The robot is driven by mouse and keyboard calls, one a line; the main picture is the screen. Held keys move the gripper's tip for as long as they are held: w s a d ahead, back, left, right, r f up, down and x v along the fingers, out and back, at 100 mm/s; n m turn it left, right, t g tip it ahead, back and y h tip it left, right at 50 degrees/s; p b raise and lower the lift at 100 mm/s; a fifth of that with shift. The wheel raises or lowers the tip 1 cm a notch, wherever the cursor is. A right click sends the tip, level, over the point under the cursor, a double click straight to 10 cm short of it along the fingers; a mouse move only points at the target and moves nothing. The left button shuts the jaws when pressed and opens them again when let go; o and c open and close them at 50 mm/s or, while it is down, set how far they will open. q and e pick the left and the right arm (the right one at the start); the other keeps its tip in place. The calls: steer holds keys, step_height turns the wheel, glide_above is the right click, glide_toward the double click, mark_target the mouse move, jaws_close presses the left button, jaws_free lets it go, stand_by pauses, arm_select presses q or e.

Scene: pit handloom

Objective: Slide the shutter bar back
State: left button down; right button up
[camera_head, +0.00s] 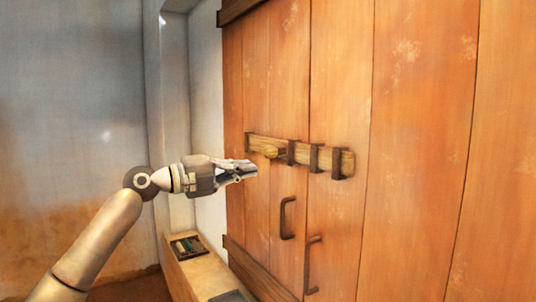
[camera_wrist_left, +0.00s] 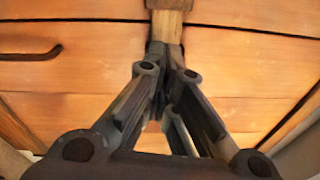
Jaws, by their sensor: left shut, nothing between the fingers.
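The wooden shutter bar (camera_head: 333,160) lies across the orange plank shutter (camera_head: 340,80), held in several dark brackets. A pale knob (camera_head: 273,153) sticks out of the bar toward its left end. My left gripper (camera_head: 252,168) is shut and empty, just left of and slightly below the knob in the head view. In the left wrist view, the closed fingertips (camera_wrist_left: 166,62) point at the bar (camera_wrist_left: 167,27), partly covering it. I cannot tell whether they touch it. The knob cannot be made out in that view. My right gripper is not in view.
Two dark pull handles (camera_head: 287,218) (camera_head: 312,265) stand out from the shutter below the bar. A ledge (camera_head: 205,272) at lower left carries a small tray (camera_head: 203,253) of items. A white wall recess (camera_head: 207,100) borders the shutter's left side.

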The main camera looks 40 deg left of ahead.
mark_target(278, 151)
arm_select(q)
steer(key=w+r+p, duration=0.1)
steer(key=w+p, duration=0.7)
steer(key=w, duration=0.1)
steer(key=shift+w+d, duration=0.2)
steer(key=shift+d, duration=0.05)
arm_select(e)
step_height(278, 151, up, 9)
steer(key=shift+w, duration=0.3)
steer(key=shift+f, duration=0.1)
